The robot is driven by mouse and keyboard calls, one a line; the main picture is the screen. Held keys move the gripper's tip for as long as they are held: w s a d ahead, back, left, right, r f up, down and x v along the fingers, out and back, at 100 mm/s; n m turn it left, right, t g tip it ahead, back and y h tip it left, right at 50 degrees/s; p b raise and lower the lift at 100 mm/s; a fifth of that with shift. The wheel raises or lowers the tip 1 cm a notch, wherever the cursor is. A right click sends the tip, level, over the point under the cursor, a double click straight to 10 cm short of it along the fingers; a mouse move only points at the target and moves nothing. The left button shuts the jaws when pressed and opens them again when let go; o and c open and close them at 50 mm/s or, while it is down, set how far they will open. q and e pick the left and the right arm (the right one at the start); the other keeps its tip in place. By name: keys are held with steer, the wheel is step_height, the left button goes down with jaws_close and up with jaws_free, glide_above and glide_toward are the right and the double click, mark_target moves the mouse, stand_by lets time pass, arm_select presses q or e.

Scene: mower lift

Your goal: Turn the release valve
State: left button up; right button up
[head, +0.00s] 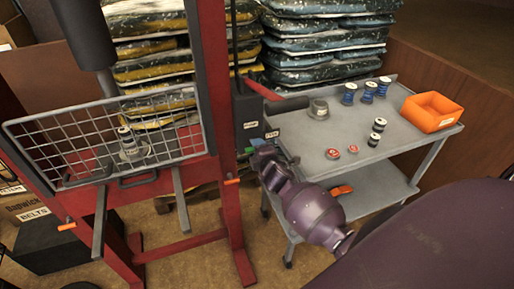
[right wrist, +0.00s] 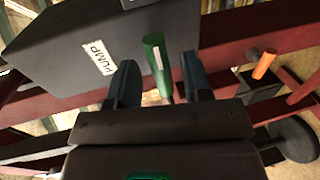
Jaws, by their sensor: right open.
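A dark grey box labelled PUMP (right wrist: 85,55) is mounted beside the red press frame; it also shows in the head view (head: 250,112). A green handle (right wrist: 153,50), apparently the release valve, stands out by the pump box; a small green bit of it shows in the head view (head: 272,134). My right gripper (right wrist: 157,62) is open, with one finger on each side of the green handle and visible gaps to both. In the head view my right gripper (head: 260,146) is just below the pump box, partly hidden by its own wrist. My left gripper is not in view.
A red press frame (head: 222,130) with a wire mesh guard (head: 45,140) stands at left. An orange-tipped lever (right wrist: 264,65) is right of my fingers. A grey cart (head: 305,150) with spools and an orange bin (head: 432,112) is at right. Stacked bags stand behind.

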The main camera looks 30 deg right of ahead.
steer(key=v, duration=0.9)
steer(key=shift+s, duration=0.1)
stand_by(0.3)
steer(key=s+a+f+m+g+y, duration=0.1)
steer(key=s+a+f+m, duration=0.3)
steer(key=s+m, duration=0.3)
steer(key=s+a+f+m+g+y, duration=0.2)
steer(key=s+a+f+m, duration=0.2)
steer(key=s+m, duration=0.3)
steer(key=s+f, duration=0.1)
steer(key=s, duration=0.4)
steer(key=shift+a+f+g+y, duration=0.2)
steer(key=shift+g+y, duration=0.1)
stand_by(1.0)
